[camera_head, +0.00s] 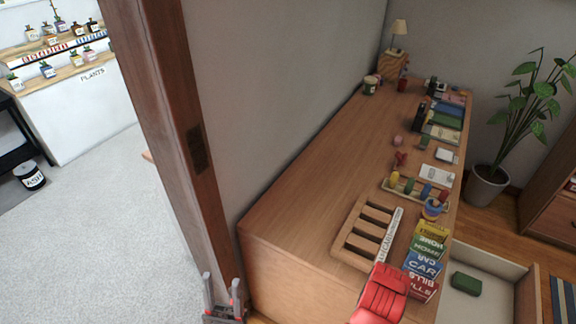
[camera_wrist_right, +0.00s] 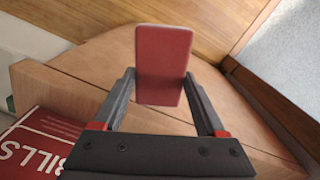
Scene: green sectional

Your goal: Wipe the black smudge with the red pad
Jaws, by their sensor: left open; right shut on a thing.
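The red pad (camera_wrist_right: 163,62) is a flat, rounded red block in the right wrist view. My right gripper (camera_wrist_right: 160,84) is shut on it, with one dark finger at each side. The pad stands out past the fingertips over a wooden surface (camera_wrist_right: 88,62); I cannot tell whether it touches it. My left gripper (camera_head: 224,302) is open and empty, low in the head view, beside the near left end of the wooden desk (camera_head: 300,170).
BILLS (camera_head: 421,289), CAR (camera_head: 424,265) and HOME (camera_head: 432,231) boxes stand along the desk's right edge, beside a slotted wooden tray (camera_head: 343,242). Small objects line the right side farther back. A door frame (camera_head: 165,110) rises at left.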

